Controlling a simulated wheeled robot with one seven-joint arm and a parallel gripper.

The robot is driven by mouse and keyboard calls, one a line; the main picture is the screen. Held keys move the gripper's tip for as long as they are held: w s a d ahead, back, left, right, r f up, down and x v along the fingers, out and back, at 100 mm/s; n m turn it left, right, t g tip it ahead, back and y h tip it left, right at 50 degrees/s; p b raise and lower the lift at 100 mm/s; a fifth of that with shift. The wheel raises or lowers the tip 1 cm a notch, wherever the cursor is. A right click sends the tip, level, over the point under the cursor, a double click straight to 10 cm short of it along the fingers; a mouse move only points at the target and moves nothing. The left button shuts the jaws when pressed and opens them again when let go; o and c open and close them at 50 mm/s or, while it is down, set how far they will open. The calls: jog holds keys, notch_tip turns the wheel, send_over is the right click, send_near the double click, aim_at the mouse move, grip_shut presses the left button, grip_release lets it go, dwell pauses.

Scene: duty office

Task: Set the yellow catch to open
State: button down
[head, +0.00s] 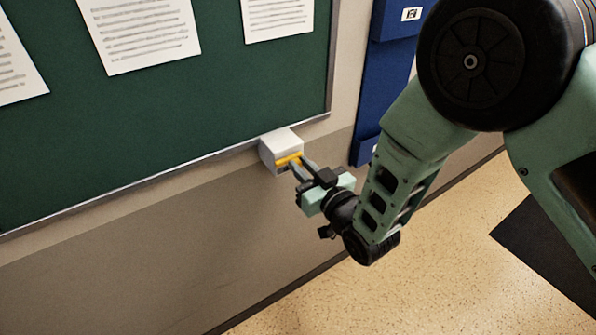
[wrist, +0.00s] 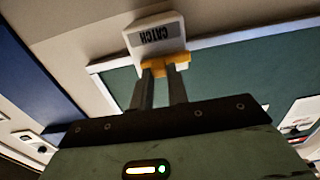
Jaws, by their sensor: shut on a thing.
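The yellow catch (head: 289,159) is a small bar on the front of a white box (head: 281,141) fixed to the wall under the green board. In the wrist view the white box (wrist: 150,31) bears a label reading CATCH, upside down, and the yellow catch (wrist: 183,57) lies across its edge. My gripper (head: 298,164) reaches the catch from the lower right. In the wrist view the fingertips of my gripper (wrist: 164,70) are shut on the yellow catch, covering part of it. Which setting the catch is in cannot be told.
The green board (head: 180,130) with a metal frame and several pinned papers fills the wall above and left of the box. A blue panel (head: 384,85) hangs to the right. The speckled floor (head: 440,240) has a dark mat (head: 550,245) at right.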

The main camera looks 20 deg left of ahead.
jog(key=c, duration=1.4)
grip_release()
jog(key=shift+w+d, duration=0.2)
jog(key=shift+w, duration=0.05)
jog(key=shift+o, duration=0.2)
jog(key=shift+s, duration=0.1)
jog(key=shift+s+d, duration=0.1)
jog(key=b+v, duration=0.2)
jog(key=v, duration=1.5)
jog(key=shift+s, duration=0.1)
